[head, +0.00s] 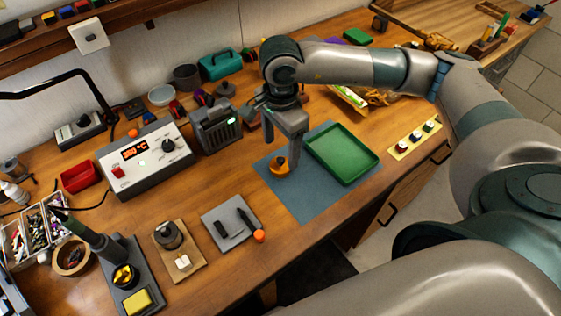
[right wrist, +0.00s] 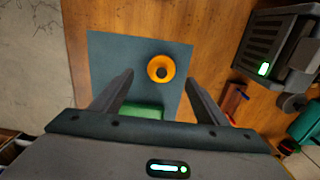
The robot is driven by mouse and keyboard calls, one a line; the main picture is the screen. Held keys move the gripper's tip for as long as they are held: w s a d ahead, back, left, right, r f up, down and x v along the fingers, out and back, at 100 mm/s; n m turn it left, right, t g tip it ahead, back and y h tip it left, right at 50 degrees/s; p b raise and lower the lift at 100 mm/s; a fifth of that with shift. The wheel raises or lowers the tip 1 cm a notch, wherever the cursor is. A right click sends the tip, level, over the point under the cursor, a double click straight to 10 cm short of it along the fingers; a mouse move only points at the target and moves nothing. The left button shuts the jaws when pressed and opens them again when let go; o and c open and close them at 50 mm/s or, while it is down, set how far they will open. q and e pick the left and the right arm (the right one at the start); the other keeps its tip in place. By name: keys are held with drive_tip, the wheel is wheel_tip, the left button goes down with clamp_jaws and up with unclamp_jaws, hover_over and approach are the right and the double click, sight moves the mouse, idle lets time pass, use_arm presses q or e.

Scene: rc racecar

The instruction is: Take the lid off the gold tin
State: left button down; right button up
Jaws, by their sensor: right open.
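The gold tin (head: 279,165) is a small round orange-gold thing on a blue-grey mat (head: 308,207), left of the green tray. It shows from above in the right wrist view (right wrist: 161,68) as a gold ring around a dark centre with a small knob-like spot. I cannot make out a seam between lid and tin. My right gripper (head: 282,157) is open, pointing down over the tin, and partly hides it in the head view. In the right wrist view the tin appears between the two fingertips with a gap on each side. My left gripper is not in view.
A green tray (head: 341,153) lies on the mat, close right of the gripper. A dark grey box with a green light (head: 213,127) and a white control unit (head: 146,160) stand to the left. A grey pad (head: 229,224) with small dark parts lies front left. The mat's front is clear.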

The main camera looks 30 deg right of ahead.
sight(281, 159)
drive_tip(key=shift+f+p, duration=0.75)
drive_tip(key=shift+p, duration=0.15)
wheel_tip(281, 159, down, 3)
drive_tip(key=shift+w+d+r+p, duration=0.1)
drive_tip(key=shift+w+p, duration=0.05)
drive_tip(key=shift+p, duration=0.65)
drive_tip(key=shift+f, duration=0.45)
drive_tip(key=c, duration=1.1)
